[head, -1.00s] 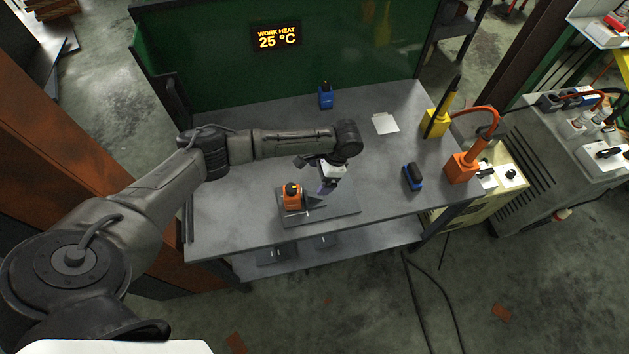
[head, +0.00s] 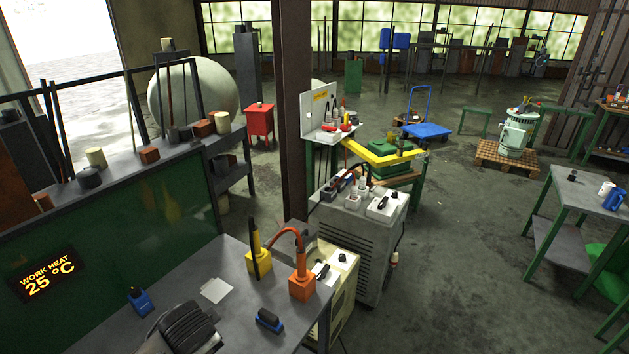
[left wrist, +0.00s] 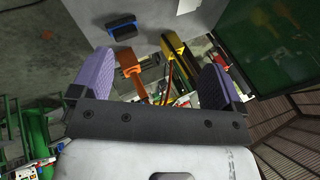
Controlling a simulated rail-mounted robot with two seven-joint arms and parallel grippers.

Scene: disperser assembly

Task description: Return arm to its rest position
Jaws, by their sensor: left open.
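My left arm (head: 185,326) shows at the bottom of the head view, over the grey workbench (head: 205,262). Its gripper is cut off from that view. In the left wrist view my left gripper (left wrist: 158,62) has its two purple fingers spread wide, with nothing held between them. An orange block (left wrist: 128,64) and a yellow block (left wrist: 175,44) show beyond the fingers, apart from them. My right arm and gripper are in neither view.
On the bench are a blue container (head: 140,301), a white sheet (head: 216,290), a blue-black block (head: 268,320), the yellow block (head: 258,260) and the orange block (head: 302,284). A green panel (head: 120,235) backs it. A grey cabinet (head: 362,240) stands to the right.

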